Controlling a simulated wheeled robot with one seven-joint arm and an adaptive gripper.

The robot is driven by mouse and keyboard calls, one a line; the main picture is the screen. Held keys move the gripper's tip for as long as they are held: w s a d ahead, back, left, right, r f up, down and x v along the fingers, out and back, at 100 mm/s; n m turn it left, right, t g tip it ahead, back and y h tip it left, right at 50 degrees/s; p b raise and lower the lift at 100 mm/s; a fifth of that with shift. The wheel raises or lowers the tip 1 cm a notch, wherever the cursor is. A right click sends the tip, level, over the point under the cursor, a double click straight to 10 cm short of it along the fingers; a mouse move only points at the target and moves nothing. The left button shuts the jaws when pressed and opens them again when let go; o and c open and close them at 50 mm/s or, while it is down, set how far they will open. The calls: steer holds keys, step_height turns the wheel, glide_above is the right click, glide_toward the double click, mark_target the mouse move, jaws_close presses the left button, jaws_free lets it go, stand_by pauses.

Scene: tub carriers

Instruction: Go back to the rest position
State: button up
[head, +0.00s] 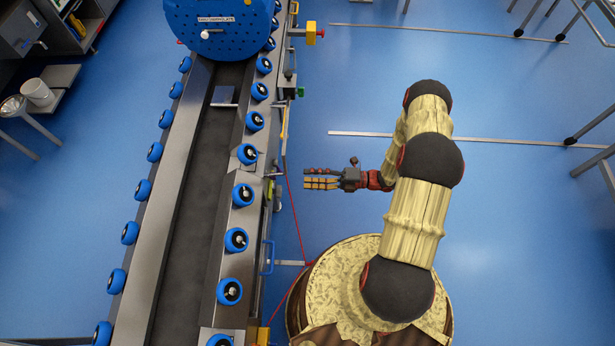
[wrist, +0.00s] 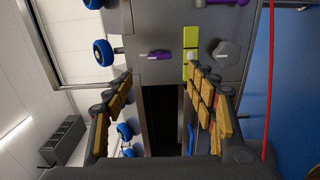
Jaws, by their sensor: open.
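My gripper (head: 322,183) is in the head view, right of the conveyor track and apart from it, over the blue floor. Its yellow-padded fingers point left toward the track. In the wrist view my gripper (wrist: 160,105) shows its fingers spread wide on both sides, with nothing between them. My arm bends up and over from my base at the bottom right of the head view.
The conveyor (head: 172,200) with blue rollers runs along the left, carrying a blue round tub (head: 222,45) at its far end. A red cord (head: 292,215) hangs at its right side. A yellow-green panel (wrist: 190,48) faces the gripper.

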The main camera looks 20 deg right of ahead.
stand_by(0.5)
steer(key=s+a+f+n+g, duration=0.2)
steer(key=s+a+n+g, duration=0.15)
steer(key=s+n, duration=0.45)
steer(key=s+d+r+n+g+h, duration=0.2)
steer(key=r+n+g, duration=0.25)
steer(key=n, duration=0.25)
steer(key=s+d+r+n+g+h, duration=0.2)
steer(key=s+r+n+g+h, duration=0.1)
steer(key=r+n, duration=0.3)
steer(key=d+r+n+t+h, duration=0.1)
steer(key=d+r+n+h, duration=0.1)
steer(key=r+n+h, duration=0.6)
steer(key=d+r+n+t+h, duration=0.1)
steer(key=d+r+n, duration=0.35)
steer(key=r, duration=0.75)
steer(key=s+a+r+n+t+h, duration=0.1)
steer(key=s+a+r+n+t, duration=0.1)
steer(key=r, duration=0.7)
steer(key=s+a+r+n+t+h, duration=0.1)
steer(key=a+r+n+t, duration=0.4)
steer(key=r, duration=0.5)
steer(key=shift+s+a+r+t+h, duration=0.2)
steer(key=shift+s+t+h, duration=0.15)
steer(key=shift+s, duration=0.2)
